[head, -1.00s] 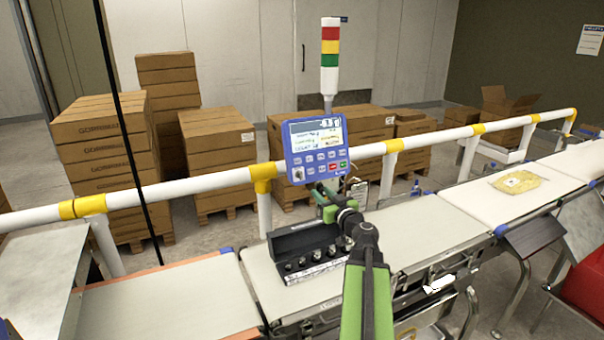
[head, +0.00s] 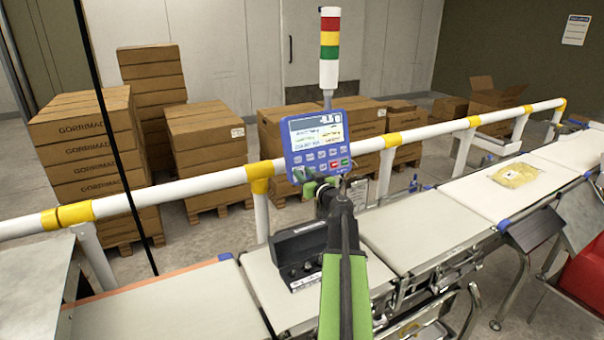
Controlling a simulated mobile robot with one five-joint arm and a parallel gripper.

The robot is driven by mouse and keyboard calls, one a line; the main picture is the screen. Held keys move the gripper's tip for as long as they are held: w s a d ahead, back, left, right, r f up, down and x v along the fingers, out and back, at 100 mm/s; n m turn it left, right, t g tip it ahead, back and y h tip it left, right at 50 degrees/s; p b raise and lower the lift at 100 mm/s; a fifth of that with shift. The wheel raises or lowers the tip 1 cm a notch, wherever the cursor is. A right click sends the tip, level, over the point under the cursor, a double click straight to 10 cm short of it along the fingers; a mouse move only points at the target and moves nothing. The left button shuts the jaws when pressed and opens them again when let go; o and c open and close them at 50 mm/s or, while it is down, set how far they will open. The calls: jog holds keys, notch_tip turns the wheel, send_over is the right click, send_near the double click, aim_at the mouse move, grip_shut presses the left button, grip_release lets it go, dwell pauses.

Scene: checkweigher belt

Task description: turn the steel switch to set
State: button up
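The blue control panel (head: 318,138) with a lit screen and several buttons stands behind the belt, at the middle of the head view. The steel switch (head: 298,175) is at its lower left corner, small and partly covered by my gripper. Its setting is too small to read. My gripper (head: 308,181) is at the panel's lower left edge, right beside the switch. Its fingers are small and partly hidden behind my arm, so I cannot tell whether they are open, shut or touching the switch.
A black case with weights (head: 299,243) sits on the belt left of my arm. A white and yellow rail (head: 215,183) runs behind the belt. A red-yellow-green light tower (head: 330,45) rises behind the panel. A yellow bag (head: 517,175) lies on the belt at right.

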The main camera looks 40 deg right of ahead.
grip_shut()
jog(key=shift+m, duration=0.3)
jog(key=m, duration=0.2)
jog(key=m+g+h, duration=0.1)
jog(key=m, duration=0.2)
jog(key=m+h+p, duration=0.1)
jog(key=m, duration=0.1)
jog(key=shift+d+m+g, duration=0.25)
jog(key=shift+m+g, duration=0.05)
jog(key=shift+m, duration=0.1)
jog(key=m+g+p, duration=0.1)
jog(key=m, duration=0.3)
jog(key=m+g+p, duration=0.1)
jog(key=m+p, duration=0.1)
jog(key=m, duration=0.2)
jog(key=m+g+h+p, duration=0.1)
jog(key=m, duration=0.2)
jog(key=shift+s+d+f+m, duration=0.2)
jog(key=shift+f+m, duration=0.2)
grip_release()
